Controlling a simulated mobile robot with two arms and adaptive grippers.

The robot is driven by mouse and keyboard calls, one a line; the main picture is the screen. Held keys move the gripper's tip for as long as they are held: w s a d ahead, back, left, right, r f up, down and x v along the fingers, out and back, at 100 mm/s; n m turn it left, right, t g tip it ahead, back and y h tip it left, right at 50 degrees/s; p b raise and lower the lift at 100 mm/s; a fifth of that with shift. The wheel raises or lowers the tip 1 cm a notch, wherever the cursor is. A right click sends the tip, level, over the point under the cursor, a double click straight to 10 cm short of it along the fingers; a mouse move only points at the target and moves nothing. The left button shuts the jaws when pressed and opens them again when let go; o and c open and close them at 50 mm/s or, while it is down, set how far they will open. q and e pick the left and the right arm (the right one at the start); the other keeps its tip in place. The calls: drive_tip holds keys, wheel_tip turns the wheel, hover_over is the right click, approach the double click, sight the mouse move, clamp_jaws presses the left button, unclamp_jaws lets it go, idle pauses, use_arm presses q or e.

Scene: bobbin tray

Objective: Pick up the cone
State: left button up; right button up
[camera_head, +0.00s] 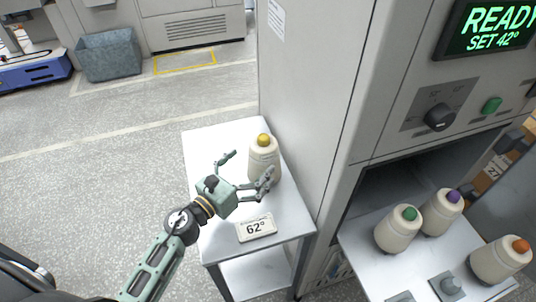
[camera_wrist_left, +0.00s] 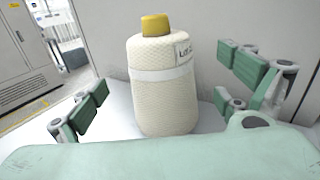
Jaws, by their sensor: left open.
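A cream yarn cone with a yellow tip (camera_head: 264,157) stands upright on a small white table (camera_head: 212,142). My left gripper (camera_head: 249,168) is open, with its fingers spread toward the cone from the near side. In the left wrist view the cone (camera_wrist_left: 162,85) stands upright between the two open fingers, with a gap on each side. A label on it reads "Lot" in part. Other cones with green (camera_head: 398,230), purple (camera_head: 441,212) and orange (camera_head: 500,260) tips stand on a tray at the right. My right gripper is not in view.
A tall grey machine (camera_head: 310,85) rises close behind and right of the table. Its display (camera_head: 490,28) reads READY, SET 42°. The metal tray (camera_head: 365,262) has small pegs. Floor left of the table is clear.

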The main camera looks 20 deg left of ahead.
sight(263, 135)
use_arm(q)
drive_tip(key=shift+w+d+r+p, duration=0.15)
drive_tip(key=shift+w+r+p, duration=0.15)
drive_tip(key=shift+w, duration=0.2)
drive_tip(key=x, duration=0.3)
drive_tip(key=shift+f+p, duration=0.35)
drive_tip(key=shift+p, duration=0.05)
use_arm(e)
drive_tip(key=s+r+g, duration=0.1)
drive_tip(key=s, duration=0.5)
use_arm(q)
drive_tip(key=shift+x, duration=0.85)
drive_tip(key=shift+f, duration=0.15)
drive_tip(key=c, duration=1.6)
drive_tip(key=shift+r, duration=0.4)
wheel_tip(263, 135, up, 8)
drive_tip(key=p, duration=0.4)
drive_tip(key=shift+p, duration=0.4)
drive_tip(key=shift+r+p, duration=0.5)
drive_tip(key=shift+r, duration=0.25)
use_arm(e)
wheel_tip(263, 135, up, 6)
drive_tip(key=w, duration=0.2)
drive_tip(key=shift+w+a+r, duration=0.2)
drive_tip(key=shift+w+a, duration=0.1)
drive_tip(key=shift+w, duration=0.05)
